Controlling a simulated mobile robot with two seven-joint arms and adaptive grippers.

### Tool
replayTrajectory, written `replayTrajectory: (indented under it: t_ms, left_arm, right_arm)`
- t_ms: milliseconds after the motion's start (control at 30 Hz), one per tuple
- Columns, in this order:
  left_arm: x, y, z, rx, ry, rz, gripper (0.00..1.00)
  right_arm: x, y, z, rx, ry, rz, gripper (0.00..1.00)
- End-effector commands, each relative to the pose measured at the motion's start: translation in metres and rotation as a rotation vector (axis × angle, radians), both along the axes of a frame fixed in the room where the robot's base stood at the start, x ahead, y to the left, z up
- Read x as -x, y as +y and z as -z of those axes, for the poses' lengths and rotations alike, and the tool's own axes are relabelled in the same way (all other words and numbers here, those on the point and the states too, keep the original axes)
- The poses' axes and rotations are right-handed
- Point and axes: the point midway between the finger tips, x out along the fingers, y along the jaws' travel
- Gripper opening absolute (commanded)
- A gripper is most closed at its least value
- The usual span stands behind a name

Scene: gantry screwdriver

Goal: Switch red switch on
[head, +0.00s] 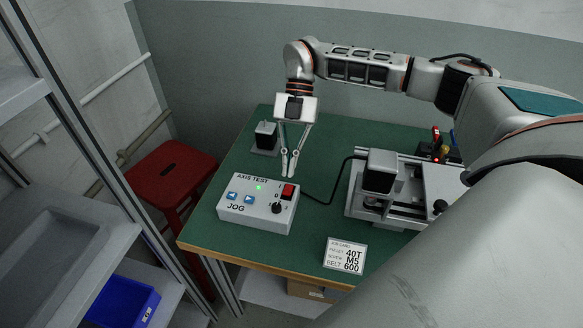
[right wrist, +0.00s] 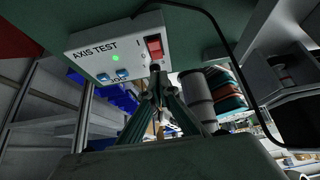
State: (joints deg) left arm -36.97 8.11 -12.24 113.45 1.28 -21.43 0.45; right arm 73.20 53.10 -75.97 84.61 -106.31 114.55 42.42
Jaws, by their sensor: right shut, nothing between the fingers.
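The red switch (head: 288,191) is a rocker on the upper right of the white control box (head: 232,211), which is labelled AXIS TEST and JOG. It also shows in the right wrist view (right wrist: 154,46), with small I and O marks beside it. I cannot tell which side of the rocker is pressed. A green lamp (head: 258,187) on the box is lit. My right gripper (head: 288,174) points down with shut, empty fingers, just above and behind the switch in the head view. In the right wrist view its fingertips (right wrist: 155,70) appear close to the switch, apparently not touching it. My left gripper is not in view.
On the box are a black knob (head: 277,208) and two blue JOG buttons. A black cable runs to the gantry machine (head: 405,195) at right. A job card (head: 345,256) lies in front on the green table. A red stool (head: 170,172) stands at left.

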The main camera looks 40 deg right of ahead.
Motion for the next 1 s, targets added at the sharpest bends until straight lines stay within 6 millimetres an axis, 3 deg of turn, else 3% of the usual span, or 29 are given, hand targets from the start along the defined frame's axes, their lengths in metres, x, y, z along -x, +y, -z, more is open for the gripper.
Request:
replayTrajectory:
  t_ms: [100, 400, 1000]
  left_arm:
    - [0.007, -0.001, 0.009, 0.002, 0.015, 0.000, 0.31]
    - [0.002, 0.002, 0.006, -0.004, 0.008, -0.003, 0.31]
    - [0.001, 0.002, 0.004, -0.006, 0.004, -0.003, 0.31]
  right_arm:
    - [-0.016, -0.016, -0.020, 0.001, -0.003, 0.006, 0.00]
    - [-0.040, -0.045, -0.057, 0.002, -0.002, 0.003, 0.00]
    - [-0.046, -0.054, -0.067, 0.000, 0.000, 0.001, 0.00]
